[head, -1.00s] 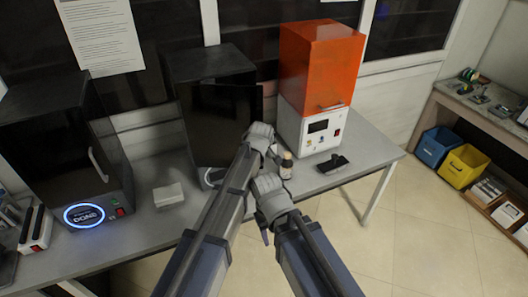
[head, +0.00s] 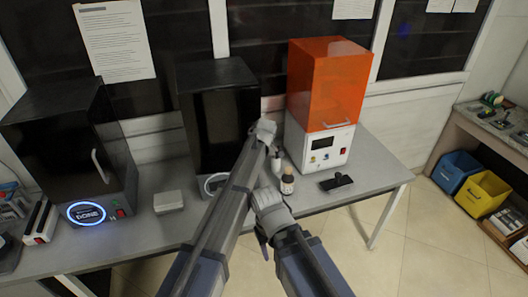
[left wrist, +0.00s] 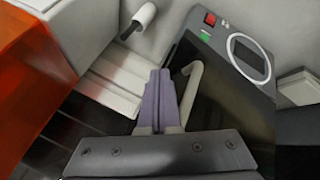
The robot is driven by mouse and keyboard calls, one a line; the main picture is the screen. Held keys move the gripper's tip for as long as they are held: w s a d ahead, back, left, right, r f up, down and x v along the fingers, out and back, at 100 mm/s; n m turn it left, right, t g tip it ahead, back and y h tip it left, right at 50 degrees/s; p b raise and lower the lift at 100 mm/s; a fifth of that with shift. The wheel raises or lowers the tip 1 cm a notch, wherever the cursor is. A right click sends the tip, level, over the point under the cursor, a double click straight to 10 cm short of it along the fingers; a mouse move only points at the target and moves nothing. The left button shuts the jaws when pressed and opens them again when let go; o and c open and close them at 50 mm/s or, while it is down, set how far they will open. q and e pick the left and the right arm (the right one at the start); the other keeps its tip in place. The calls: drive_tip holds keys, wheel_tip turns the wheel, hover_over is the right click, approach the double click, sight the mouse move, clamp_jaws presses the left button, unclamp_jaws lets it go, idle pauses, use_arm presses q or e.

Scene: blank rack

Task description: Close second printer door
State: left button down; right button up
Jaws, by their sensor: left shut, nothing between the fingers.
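The second printer (head: 215,72) is the middle black box on the table. Its glossy dark door (head: 218,125) stands at the front, close to the cabinet; I cannot tell whether it is fully flush. My left arm covers the door's lower right part. In the left wrist view the door (left wrist: 225,115) carries a pale handle (left wrist: 192,80). My left gripper (left wrist: 160,78) is shut and empty, its purple fingers right beside the handle; contact is unclear. My right gripper (head: 264,238) hangs in front of the table, its jaws too small to read.
A black printer (head: 60,130) with a glowing blue ring stands left. An orange-topped printer (head: 325,85) stands right. A small light box (head: 168,201) sits between the black printers.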

use_arm(q)
drive_tip(key=shift+n+y, duration=0.5)
drive_tip(key=shift+n, duration=0.2)
drive_tip(key=w, duration=0.4)
drive_tip(key=shift+w+a, duration=0.15)
drive_tip(key=shift+w, duration=0.15)
drive_tip(key=shift+r, duration=0.1)
drive_tip(key=shift+a, duration=0.1)
use_arm(e)
drive_tip(key=shift+d, duration=0.1)
